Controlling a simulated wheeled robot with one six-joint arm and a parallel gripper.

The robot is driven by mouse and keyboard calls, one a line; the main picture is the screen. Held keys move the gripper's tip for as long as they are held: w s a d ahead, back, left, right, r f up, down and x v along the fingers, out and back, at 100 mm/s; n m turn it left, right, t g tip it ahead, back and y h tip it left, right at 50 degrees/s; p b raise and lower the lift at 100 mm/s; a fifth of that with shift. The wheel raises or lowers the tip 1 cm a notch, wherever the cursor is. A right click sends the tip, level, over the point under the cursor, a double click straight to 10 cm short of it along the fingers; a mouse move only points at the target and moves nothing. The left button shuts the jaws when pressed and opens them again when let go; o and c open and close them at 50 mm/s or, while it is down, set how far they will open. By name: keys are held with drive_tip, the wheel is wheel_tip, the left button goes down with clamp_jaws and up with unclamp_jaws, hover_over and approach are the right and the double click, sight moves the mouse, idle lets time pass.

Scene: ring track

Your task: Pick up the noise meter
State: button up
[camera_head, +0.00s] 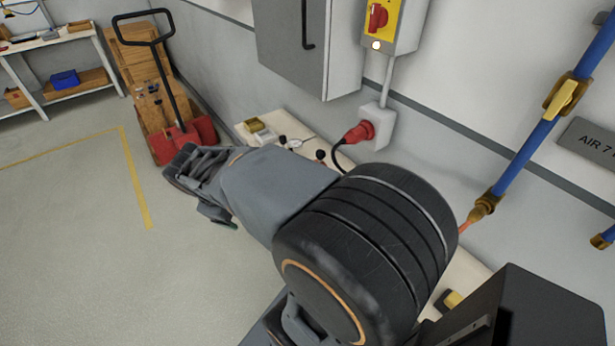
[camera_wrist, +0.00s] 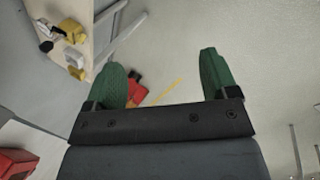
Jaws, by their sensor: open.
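My gripper (camera_wrist: 160,72) is open in the wrist view, with two green fingers apart and nothing between them. In the head view my arm hides most of it. A narrow pale bench (camera_wrist: 98,32) shows at the upper left of the wrist view, to the left of the fingers and apart from them. On it are small yellow, white and black items. The bench stands along the wall in the head view, with a small dark ball-topped item (camera_head: 320,155) beside my arm. I cannot tell for sure which item is the noise meter.
A grey cabinet (camera_head: 285,45) and a red plug (camera_head: 360,132) are on the wall. A blue pipe (camera_head: 540,130) is at the right.

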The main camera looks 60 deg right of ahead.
drive_tip(key=w+d+f+n+g+h+b, duration=0.1)
drive_tip(key=w+d+f+n+g+h, duration=0.2)
drive_tip(key=d, duration=0.7)
drive_tip(key=w+d+f+n+g+h+b, duration=0.1)
drive_tip(key=d+f+n+g+h+b, duration=0.15)
drive_tip(key=d+n+h, duration=0.55)
drive_tip(key=m+y, duration=0.1)
drive_tip(key=y, duration=0.2)
approach(320, 165)
drive_tip(key=d+f, duration=0.3)
drive_tip(key=d, duration=0.1)
drive_tip(key=shift+g, duration=0.35)
drive_tip(key=shift+p+x, duration=0.6)
drive_tip(key=shift+x, duration=2.8)
drive_tip(key=c, duration=1.1)
drive_tip(key=shift+r, duration=0.1)
